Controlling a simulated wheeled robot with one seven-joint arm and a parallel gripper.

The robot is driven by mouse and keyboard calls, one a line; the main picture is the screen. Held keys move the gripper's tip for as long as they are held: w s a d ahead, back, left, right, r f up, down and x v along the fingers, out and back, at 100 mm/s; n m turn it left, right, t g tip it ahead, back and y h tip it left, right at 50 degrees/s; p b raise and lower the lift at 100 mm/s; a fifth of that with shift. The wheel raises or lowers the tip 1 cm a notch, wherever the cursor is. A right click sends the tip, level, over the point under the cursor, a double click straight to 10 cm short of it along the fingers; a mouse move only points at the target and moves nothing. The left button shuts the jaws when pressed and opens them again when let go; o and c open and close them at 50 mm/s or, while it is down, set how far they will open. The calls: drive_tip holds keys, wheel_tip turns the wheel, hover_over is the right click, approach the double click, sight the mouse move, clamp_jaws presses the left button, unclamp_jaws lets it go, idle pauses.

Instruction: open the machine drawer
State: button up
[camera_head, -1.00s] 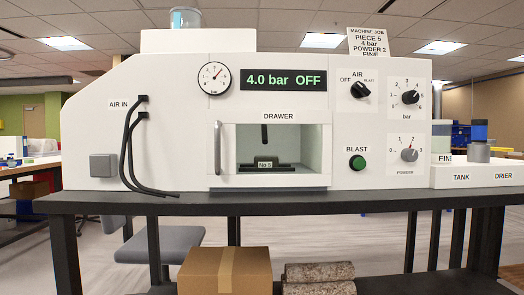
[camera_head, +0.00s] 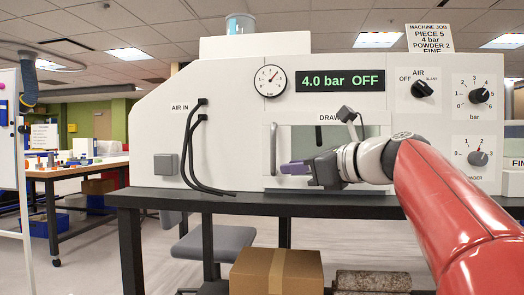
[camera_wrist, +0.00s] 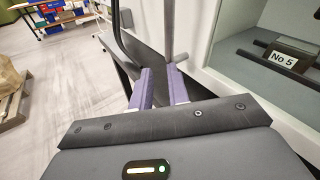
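The white blasting machine (camera_head: 225,110) stands on a dark bench. Its drawer front (camera_head: 296,134) has a window and a vertical grey handle (camera_head: 273,148) at the left edge. The drawer looks closed, though my arm hides its right part. My gripper (camera_head: 287,168) is in front of the drawer, with its purple fingertips just right of the handle's lower part. In the wrist view, my gripper (camera_wrist: 160,82) has its two fingers apart with a narrow gap. The handle (camera_wrist: 169,28) rises just beyond the fingertips; I cannot tell whether they touch it.
A block labelled No 5 (camera_wrist: 283,60) sits behind the drawer window. Black hoses (camera_head: 190,150) hang at the machine's left. The dark bench edge (camera_head: 170,197) runs below my gripper. A cardboard box (camera_head: 277,272) and a stool (camera_head: 215,242) are underneath.

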drive_tip(key=shift+m+t+y, duration=0.3)
drive_tip(key=shift+m+y, duration=0.4)
drive_tip(key=shift+m, duration=0.2)
drive_tip(key=w+a+r, duration=0.1)
drive_tip(key=w, duration=0.1)
drive_tip(key=w+a+r+p, duration=0.1)
drive_tip(key=w, duration=0.1)
drive_tip(key=w+a+r, duration=0.2)
drive_tip(key=shift+w+p, duration=0.3)
drive_tip(key=shift+w, duration=0.1)
clamp_jaws()
